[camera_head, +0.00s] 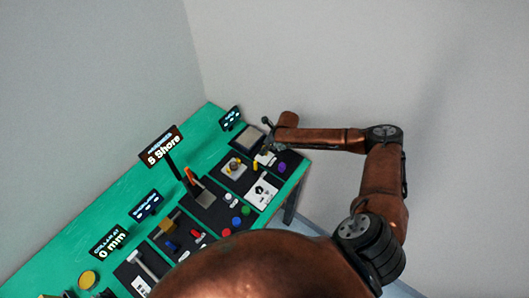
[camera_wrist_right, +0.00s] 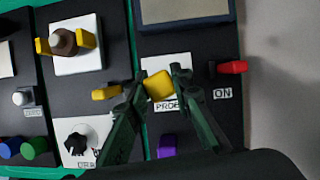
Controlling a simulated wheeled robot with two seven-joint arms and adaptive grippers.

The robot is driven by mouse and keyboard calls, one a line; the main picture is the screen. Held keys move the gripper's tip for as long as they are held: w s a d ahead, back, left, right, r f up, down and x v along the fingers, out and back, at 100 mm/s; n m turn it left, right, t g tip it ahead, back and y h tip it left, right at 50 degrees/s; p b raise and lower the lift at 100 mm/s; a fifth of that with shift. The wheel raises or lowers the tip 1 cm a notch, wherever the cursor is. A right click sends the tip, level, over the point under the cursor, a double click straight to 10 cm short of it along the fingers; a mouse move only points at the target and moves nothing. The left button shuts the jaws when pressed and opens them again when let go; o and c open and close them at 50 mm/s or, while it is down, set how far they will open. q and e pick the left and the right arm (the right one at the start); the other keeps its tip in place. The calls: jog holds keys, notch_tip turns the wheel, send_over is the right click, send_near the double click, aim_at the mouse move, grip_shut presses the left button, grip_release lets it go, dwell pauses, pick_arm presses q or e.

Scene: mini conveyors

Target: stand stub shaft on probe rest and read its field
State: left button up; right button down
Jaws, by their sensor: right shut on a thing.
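My right gripper (camera_wrist_right: 160,80) is shut on a yellow block-like piece (camera_wrist_right: 158,86), seen from above. The piece is over a white plate (camera_wrist_right: 152,66) whose label begins "PROB", partly covered by a finger. I take the piece for the stub shaft and the plate for the probe rest. I cannot tell whether the piece touches the plate. In the head view my right gripper (camera_head: 268,149) is at the far right end of the bench, too small to show its hold. My left gripper is out of view.
A framed screen (camera_wrist_right: 185,12) stands just beyond the plate. A red switch (camera_wrist_right: 232,67) marked ON is to its right. A second yellow piece (camera_wrist_right: 106,92) lies to the left, near a black knob (camera_wrist_right: 80,138) and a brown-and-yellow fixture (camera_wrist_right: 65,42). A purple block (camera_wrist_right: 167,146) is nearer.

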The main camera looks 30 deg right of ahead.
jog(key=shift+w+d+f, duration=0.1)
jog(key=shift+w+f, duration=0.25)
jog(key=shift+f, duration=0.05)
notch_tip(320, 180, down, 3)
jog(key=shift+r+p, duration=0.1)
jog(key=shift+p, duration=0.4)
jog(key=shift+f, duration=0.25)
jog(key=c, duration=1.7)
grip_release()
jog(key=shift+r, duration=0.15)
jog(key=v, duration=1.2)
jog(key=shift+b, duration=0.35)
